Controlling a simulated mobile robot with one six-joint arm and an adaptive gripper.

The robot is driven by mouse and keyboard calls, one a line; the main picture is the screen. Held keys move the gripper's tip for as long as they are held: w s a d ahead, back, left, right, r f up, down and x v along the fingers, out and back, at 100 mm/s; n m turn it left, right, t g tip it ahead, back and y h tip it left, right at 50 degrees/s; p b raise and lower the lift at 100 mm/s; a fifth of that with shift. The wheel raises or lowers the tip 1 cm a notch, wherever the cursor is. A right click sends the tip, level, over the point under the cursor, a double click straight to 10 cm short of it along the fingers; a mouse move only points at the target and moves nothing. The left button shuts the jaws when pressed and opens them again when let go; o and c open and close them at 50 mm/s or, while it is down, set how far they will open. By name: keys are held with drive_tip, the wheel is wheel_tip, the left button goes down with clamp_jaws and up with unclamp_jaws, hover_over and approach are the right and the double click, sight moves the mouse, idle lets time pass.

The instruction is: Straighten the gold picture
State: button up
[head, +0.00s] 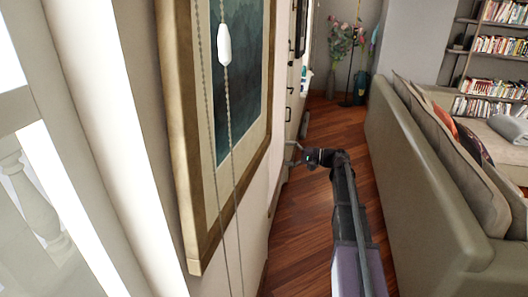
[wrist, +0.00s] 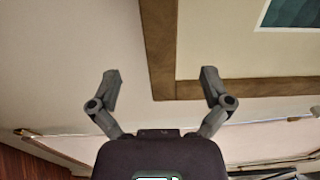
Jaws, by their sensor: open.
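The gold picture (head: 181,130) hangs on the wall at left in the head view, seen at a steep angle, with a dark teal image inside a pale mat. My gripper (head: 291,155) is by the wall just past the picture's far lower edge. In the wrist view my gripper (wrist: 162,85) is open and empty, fingers spread. A lower corner of the gold frame (wrist: 163,60) shows between the fingertips, with the picture extending up and right. I cannot tell whether a finger touches it. The frame looks slightly tilted in the wrist view.
A beaded cord with a white pull (head: 224,44) hangs in front of the picture. A green-grey sofa (head: 405,180) bounds the right side of the wooden floor aisle (head: 300,225). A flower vase (head: 333,82) and bookshelves (head: 497,45) stand far back.

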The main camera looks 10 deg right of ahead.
sight(265, 150)
drive_tip(key=x, duration=0.8)
drive_tip(key=shift+w+a, duration=0.1)
drive_tip(key=shift+a, duration=0.3)
drive_tip(key=shift+d, duration=0.1)
drive_tip(key=c, duration=1.1)
drive_tip(key=shift+c, duration=1.2)
drive_tip(key=shift+w, duration=0.1)
